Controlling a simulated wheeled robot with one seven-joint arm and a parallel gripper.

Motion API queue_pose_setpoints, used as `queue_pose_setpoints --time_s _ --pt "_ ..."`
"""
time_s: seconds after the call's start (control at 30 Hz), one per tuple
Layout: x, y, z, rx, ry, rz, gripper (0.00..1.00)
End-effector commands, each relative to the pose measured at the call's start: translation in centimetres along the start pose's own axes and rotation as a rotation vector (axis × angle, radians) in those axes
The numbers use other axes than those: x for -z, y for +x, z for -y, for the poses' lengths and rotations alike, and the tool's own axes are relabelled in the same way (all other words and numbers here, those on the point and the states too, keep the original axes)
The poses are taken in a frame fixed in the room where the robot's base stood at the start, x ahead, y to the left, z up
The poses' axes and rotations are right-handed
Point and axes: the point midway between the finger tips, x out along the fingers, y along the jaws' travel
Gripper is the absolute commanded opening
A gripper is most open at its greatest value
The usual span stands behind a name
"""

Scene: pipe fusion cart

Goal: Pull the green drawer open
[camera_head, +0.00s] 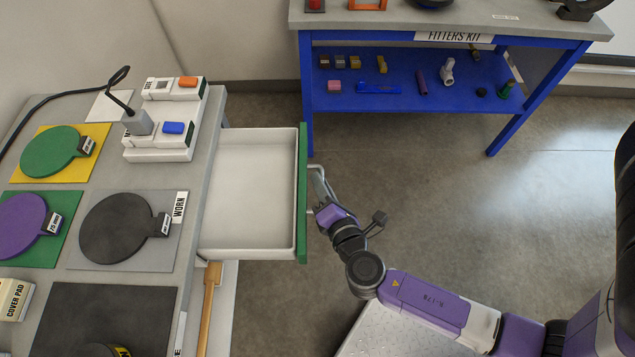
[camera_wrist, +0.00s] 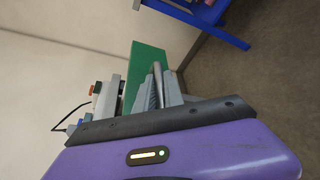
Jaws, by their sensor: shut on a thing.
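The green drawer (camera_head: 302,193) stands pulled out from the right side of the grey cart in the head view. Its white inside looks empty. Its green front also shows in the wrist view (camera_wrist: 148,66). A grey bar handle (camera_head: 318,182) is on the outer face of the front. My gripper (camera_head: 322,205) is at this handle, to the right of the green front, and is shut on it. In the wrist view my gripper's fingers (camera_wrist: 160,90) are close against the green front. The exact contact on the handle is partly hidden by my wrist.
The cart top (camera_head: 120,180) carries green, purple and black discs on mats, plus white units with orange and blue buttons. A blue workbench (camera_head: 410,97) labelled FITTERS KIT stands at the back. The floor (camera_head: 400,180) between drawer and bench is clear.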

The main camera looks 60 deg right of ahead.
Motion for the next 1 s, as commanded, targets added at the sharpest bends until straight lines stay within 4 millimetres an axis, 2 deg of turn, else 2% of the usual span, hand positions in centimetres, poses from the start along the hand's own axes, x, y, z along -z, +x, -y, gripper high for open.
queue_pose_setpoints --time_s 0.07,0.1,0.13,0.17,0.43,0.57,0.9,1.0 --pt "0.2 -0.1 0.0 0.001 0.000 -0.005 0.00" --pt "0.2 -0.1 0.0 0.001 0.000 -0.005 0.15" --pt "0.2 -0.1 0.0 0.000 0.000 -0.005 0.20" --pt "0.2 -0.1 0.0 0.000 0.000 -0.004 0.22" --pt "0.1 -0.1 0.0 0.000 0.000 -0.002 0.22" --pt "0.1 -0.8 0.1 0.000 -0.001 -0.002 0.22" --pt "0.2 -6.1 0.2 0.001 -0.002 -0.004 0.22" --pt "0.2 -7.1 0.1 0.001 0.000 -0.004 0.22"
